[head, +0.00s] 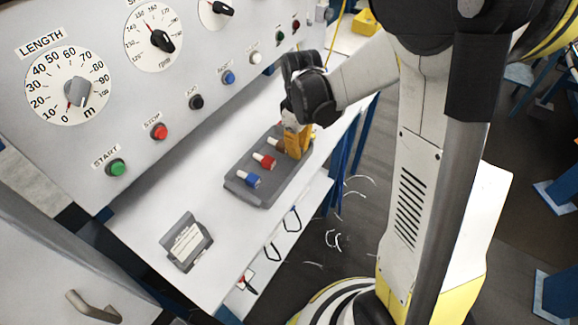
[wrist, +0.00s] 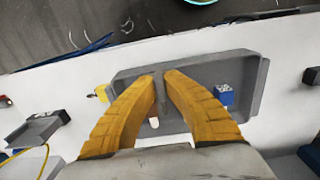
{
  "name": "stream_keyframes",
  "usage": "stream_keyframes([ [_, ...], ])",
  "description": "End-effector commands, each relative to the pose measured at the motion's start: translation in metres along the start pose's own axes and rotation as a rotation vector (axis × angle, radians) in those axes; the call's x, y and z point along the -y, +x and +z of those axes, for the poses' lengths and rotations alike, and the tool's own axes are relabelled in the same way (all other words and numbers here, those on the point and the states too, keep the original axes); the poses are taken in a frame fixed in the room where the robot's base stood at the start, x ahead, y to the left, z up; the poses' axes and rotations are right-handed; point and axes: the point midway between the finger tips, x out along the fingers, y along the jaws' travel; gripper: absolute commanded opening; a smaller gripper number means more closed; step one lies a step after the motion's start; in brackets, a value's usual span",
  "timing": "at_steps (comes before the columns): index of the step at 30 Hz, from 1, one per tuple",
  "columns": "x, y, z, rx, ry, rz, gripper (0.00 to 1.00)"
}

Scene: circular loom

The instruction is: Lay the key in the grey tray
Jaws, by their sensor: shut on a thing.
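A shallow grey tray (head: 243,193) lies on the white bench and holds a blue-and-white piece (head: 249,179) and a red-and-white piece (head: 264,160). My gripper (head: 297,143) points down over its far end. In the wrist view the tray (wrist: 245,65) lies below my orange fingers (wrist: 167,78). They are closed together at the tips around a narrow grey thing (wrist: 160,95), seemingly the key, mostly hidden. I cannot tell whether it touches the tray floor. The blue piece (wrist: 225,95) shows right of the fingers. A yellow piece (wrist: 101,93) shows at the tray's left end.
A grey holder with a white card (head: 187,243) lies nearer on the bench. The control panel with dials and buttons (head: 158,131) rises along the bench's left side. In the wrist view, a smaller grey container (wrist: 38,130) and yellow cable lie left. The bench edge drops to the floor.

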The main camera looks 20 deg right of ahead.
Motion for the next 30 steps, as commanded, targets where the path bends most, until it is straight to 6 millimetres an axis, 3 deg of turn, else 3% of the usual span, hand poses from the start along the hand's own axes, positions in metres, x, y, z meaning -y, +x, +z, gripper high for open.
stream_keyframes([
  [5, 0.009, 0.012, -0.017, 0.0, -0.001, 0.0, 0.0],
  [8, 0.009, 0.018, -0.018, 0.0, 0.0, 0.0, 0.0],
  [15, 0.009, 0.053, -0.018, 0.0, 0.0, 0.0, 0.0],
  [26, 0.009, 0.056, -0.018, 0.0, 0.0, 0.0, 0.0],
  [27, 0.009, 0.056, -0.018, 0.0, 0.0, 0.0, 0.15],
  [28, 0.009, 0.055, -0.018, 0.0, 0.0, 0.0, 0.25],
  [30, 0.009, 0.055, -0.018, 0.0, 0.0, 0.0, 0.27],
])
